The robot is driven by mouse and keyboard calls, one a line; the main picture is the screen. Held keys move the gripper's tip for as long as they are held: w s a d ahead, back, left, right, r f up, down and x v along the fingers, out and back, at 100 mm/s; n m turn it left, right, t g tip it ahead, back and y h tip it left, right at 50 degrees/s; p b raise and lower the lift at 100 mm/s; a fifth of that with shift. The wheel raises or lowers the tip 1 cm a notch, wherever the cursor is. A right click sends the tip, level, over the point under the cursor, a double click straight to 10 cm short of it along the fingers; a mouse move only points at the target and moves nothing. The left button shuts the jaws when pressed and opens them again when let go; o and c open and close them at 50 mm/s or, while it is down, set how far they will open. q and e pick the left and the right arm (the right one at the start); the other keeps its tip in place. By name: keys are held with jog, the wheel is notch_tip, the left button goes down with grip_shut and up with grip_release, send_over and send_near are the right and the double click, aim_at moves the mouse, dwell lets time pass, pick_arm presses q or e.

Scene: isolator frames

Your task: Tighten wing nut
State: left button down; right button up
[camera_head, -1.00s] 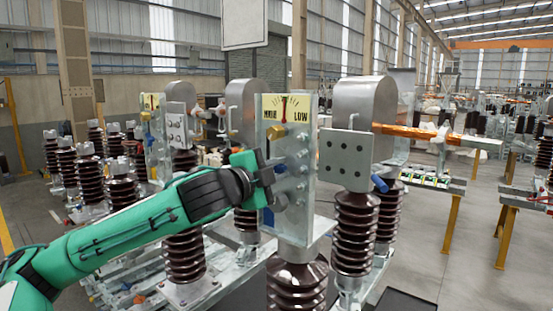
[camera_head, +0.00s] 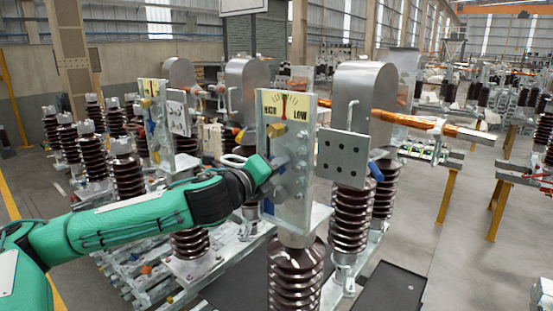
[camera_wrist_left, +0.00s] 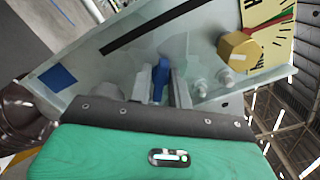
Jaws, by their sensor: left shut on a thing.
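A clear upright panel (camera_head: 300,150) carries a yellow dial marked HIGH and LOW (camera_head: 285,106) and several bolts. My left gripper (camera_head: 266,172) is at the panel's left side, and its fingers are partly hidden in the head view. In the left wrist view my left gripper (camera_wrist_left: 160,88) is shut on a blue wing nut (camera_wrist_left: 160,72), which shows between the two fingers, close to the panel. A gold knob (camera_wrist_left: 239,48) sits to the right of the fingers, near the dial (camera_wrist_left: 266,25). My right gripper is not in view.
A brown ribbed insulator (camera_head: 297,278) stands under the panel. A grey plate with holes (camera_head: 343,158) and a rounded metal housing (camera_head: 365,85) stand to the right. Another similar panel (camera_head: 158,130) stands behind on the left. Open floor (camera_head: 450,270) lies at the right.

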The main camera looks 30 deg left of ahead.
pick_arm(q)
jog(key=m, duration=0.4)
jog(key=shift+m, duration=0.3)
jog(key=m, duration=0.4)
jog(key=shift+a+f, duration=0.1)
jog(key=shift+m, duration=0.3)
jog(key=c, duration=1.3)
grip_release()
jog(key=shift+s, duration=0.1)
jog(key=s+b, duration=0.8)
jog(key=s, duration=0.1)
jog(key=s+a+b, duration=0.1)
jog(key=s+b, duration=0.3)
jog(key=shift+s+b, duration=0.3)
